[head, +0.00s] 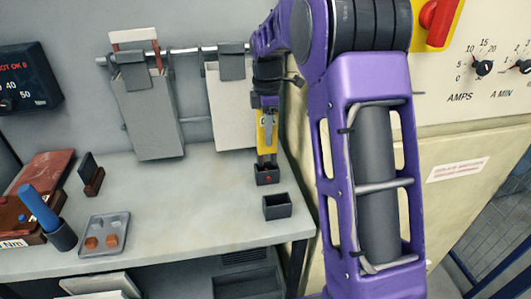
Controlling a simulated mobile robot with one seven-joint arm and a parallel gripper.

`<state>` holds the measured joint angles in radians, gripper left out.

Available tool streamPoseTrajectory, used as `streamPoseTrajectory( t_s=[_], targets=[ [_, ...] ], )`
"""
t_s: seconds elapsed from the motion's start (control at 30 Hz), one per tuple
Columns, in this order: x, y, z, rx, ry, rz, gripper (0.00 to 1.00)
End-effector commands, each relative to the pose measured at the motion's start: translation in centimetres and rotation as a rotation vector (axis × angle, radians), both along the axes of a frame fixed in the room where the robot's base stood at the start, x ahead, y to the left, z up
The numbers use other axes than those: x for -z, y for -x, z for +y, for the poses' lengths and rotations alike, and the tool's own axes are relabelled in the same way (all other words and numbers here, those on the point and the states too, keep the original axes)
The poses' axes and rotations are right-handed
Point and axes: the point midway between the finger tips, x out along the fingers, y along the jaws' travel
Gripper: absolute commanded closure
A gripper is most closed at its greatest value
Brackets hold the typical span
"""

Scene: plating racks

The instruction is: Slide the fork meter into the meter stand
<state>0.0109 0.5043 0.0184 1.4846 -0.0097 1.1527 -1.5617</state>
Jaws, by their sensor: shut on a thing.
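The fork meter (262,140) is a narrow yellow tool, upright, its lower end downward over the right end of the bench. My gripper (267,118) comes down from above and is shut on it; the fingers hide part of its upper body. A small dark block with a red spot (267,176) is directly below the yellow body; I cannot tell whether it is part of the meter or a separate holder. A small open dark box (277,207), which looks like the meter stand, sits just in front and slightly right. It appears empty and apart from the meter.
Grey plates (148,115) hang from a rail (190,53) behind the bench. A grey tray (104,234) with brown nuts, a blue-handled tool (40,208) in a cup and a brown box (45,175) stand left. The middle bench top (190,205) is clear. A cream cabinet (470,130) stands right.

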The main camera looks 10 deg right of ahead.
Motion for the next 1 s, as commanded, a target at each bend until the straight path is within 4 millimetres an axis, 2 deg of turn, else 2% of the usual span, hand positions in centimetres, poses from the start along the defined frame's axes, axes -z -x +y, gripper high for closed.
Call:
streamPoseTrajectory(
  t_s=[0.17,0.27,0.37,0.5,0.7,0.83,1.0],
  targets=[
    [-0.2,0.3,0.0,0.000,0.000,-0.001,1.00],
    [-0.8,1.4,0.0,0.000,0.001,-0.003,1.00],
    [-1.6,3.3,0.0,-0.001,0.002,-0.004,1.00],
    [-2.9,7.0,0.0,-0.001,0.003,-0.004,1.00],
    [-3.8,11.3,0.0,-0.001,0.001,-0.003,1.00],
    [-4.0,12.7,0.0,-0.001,0.001,-0.001,1.00],
    [-4.0,13.1,0.0,0.000,0.000,0.000,1.00]
  ],
)
